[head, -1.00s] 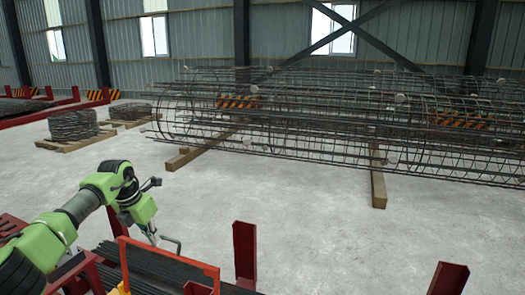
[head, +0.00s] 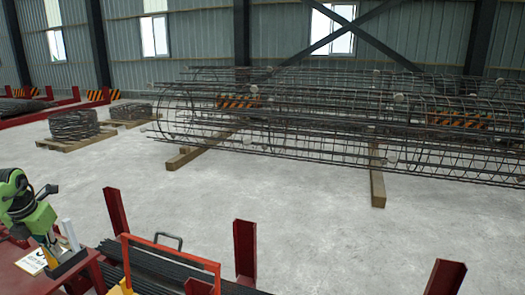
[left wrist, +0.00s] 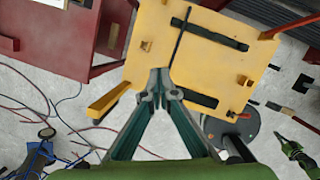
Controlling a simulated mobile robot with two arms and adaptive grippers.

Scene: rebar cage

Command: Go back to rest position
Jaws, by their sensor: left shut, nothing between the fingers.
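My left gripper (left wrist: 160,78) shows in the left wrist view, its two green-grey fingers brought together at the tips with nothing between them. Behind the fingers is a yellow board (left wrist: 205,50) with dark slotted pieces on it. The fingers are hard to make out there among the small items on the table. My right gripper is not seen in the head view.
A long rebar cage (head: 320,120) lies on wooden beams (head: 378,185) farther back. Coiled wire (head: 73,125) sits on pallets. The concrete floor between is clear.

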